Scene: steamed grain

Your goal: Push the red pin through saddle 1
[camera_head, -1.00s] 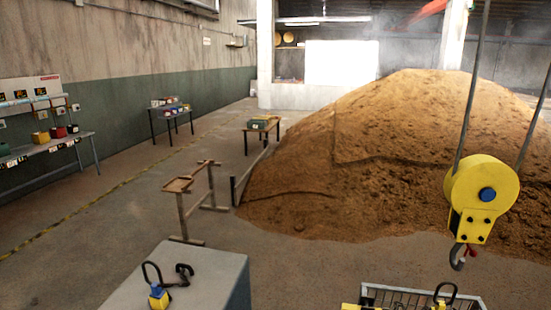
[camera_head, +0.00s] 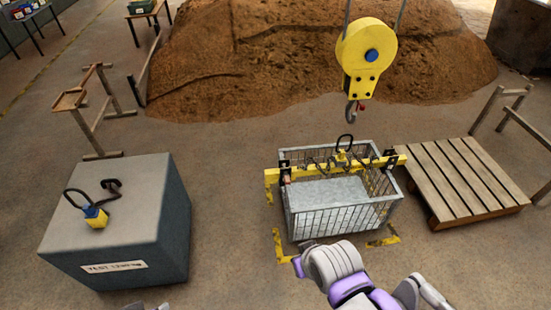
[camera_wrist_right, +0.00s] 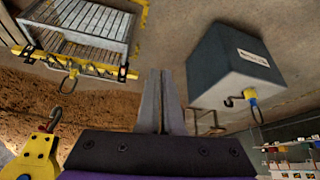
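A yellow beam (camera_head: 330,167) lies across the top of a grey wire cage (camera_head: 345,215). Dark brackets stand near its two ends, the left one (camera_head: 285,166) and the right one (camera_head: 390,157); I cannot tell which is saddle 1. A small reddish piece (camera_head: 287,178) shows at the left bracket, too small to identify as the red pin. My right gripper (camera_wrist_right: 163,75) has its fingers together with nothing seen between them, apart from the beam and cage. In the head view my purple and grey arm is in front of the cage. Only grey slivers, possibly my left gripper, show at the bottom left edge.
A yellow crane hook (camera_head: 366,60) hangs behind the cage. A grey block (camera_head: 125,225) with a lifting eye stands left, a wooden pallet (camera_head: 465,180) right. A grain heap (camera_head: 220,60) fills the back. Floor is clear between block and cage.

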